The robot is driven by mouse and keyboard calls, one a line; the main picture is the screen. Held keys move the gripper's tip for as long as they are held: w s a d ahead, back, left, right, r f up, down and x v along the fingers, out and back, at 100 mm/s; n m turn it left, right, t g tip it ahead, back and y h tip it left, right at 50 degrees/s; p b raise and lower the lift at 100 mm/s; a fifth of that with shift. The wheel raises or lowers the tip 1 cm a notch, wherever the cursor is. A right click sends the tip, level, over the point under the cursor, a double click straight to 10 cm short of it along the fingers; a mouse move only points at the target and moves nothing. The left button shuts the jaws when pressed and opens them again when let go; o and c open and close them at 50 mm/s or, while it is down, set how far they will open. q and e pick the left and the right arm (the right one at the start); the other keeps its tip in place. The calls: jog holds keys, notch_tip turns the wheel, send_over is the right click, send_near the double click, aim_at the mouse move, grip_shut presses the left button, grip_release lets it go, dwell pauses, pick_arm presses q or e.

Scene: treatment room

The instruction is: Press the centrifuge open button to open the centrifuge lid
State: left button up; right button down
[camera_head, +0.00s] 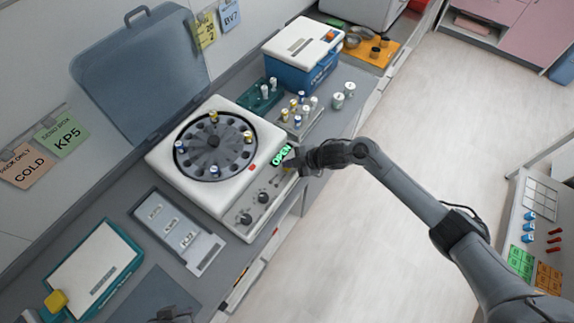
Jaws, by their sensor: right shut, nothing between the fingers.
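The centrifuge (187,192) is a white box on the counter. Its grey lid (140,70) stands raised at the back, and the round rotor (213,145) shows with a few vials in it. A lit green OPEN label (282,155) is on the front panel, above the knobs. My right gripper (291,162) is shut and empty at the panel, right beside the OPEN label. It covers part of the panel, so the button is hidden and I cannot tell whether they touch. A dark part of my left gripper (174,314) shows at the bottom edge; its fingers are unclear.
Vial racks (262,96) and a blue and white cooler box (303,54) stand behind the centrifuge. A grey tray (205,254) and a teal-edged white box (95,270) lie on the near counter. A side table (540,205) stands at right. The floor between is clear.

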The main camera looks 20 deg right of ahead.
jog(key=shift+r+p, duration=0.5)
jog(key=shift+r, duration=0.2)
jog(key=shift+r+p, duration=0.7)
jog(key=shift+r, duration=0.1)
notch_tip(320, 180, up, 4)
jog(key=p, duration=0.3)
jog(key=shift+f, duration=0.25)
